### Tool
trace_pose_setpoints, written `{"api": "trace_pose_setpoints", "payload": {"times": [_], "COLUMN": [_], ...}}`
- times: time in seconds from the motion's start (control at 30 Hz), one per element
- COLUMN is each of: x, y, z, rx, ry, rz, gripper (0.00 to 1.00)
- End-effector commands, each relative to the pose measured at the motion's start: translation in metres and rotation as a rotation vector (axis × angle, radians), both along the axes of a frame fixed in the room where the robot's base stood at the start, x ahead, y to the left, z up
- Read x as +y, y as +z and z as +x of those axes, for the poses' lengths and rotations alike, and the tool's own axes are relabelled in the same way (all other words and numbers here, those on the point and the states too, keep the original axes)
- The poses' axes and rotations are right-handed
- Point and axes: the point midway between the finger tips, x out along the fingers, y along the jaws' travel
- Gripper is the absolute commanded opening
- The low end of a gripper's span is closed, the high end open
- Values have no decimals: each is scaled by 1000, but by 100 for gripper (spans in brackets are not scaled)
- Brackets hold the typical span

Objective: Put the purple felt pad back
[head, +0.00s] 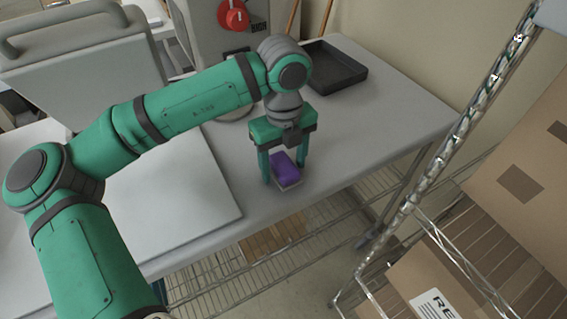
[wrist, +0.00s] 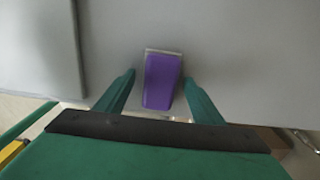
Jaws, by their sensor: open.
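The purple felt pad (head: 284,167) is a small block with a pale edge, lying on the grey table near its front edge. In the wrist view the pad (wrist: 161,82) lies between my two fingers, with a gap visible on each side. My gripper (head: 284,176) is open and points down over the pad; its fingers (wrist: 160,88) stand to the left and right of it. The head view does not show clearly how far the fingertips are above the table.
A black tray (head: 334,68) sits at the back of the table (head: 385,120). A pale flat panel (head: 170,190) lies to the left, and a grey machine with a red knob (head: 233,15) stands behind. A wire rack with cardboard boxes (head: 520,190) stands at the right. The table right of my gripper is clear.

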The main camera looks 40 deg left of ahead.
Motion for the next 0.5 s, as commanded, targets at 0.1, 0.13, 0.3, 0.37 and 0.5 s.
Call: {"api": "trace_pose_setpoints", "payload": {"times": [0.1,0.13,0.3,0.37,0.5], "x": [0,0,0,0,0], "y": [13,18,52,64,90], "z": [1,1,1,1,1], "rx": [-2,-3,-3,-2,-1], "ry": [0,0,-1,-1,0], "rz": [1,1,1,0,1], "gripper": [62,62,62,62,62]}}
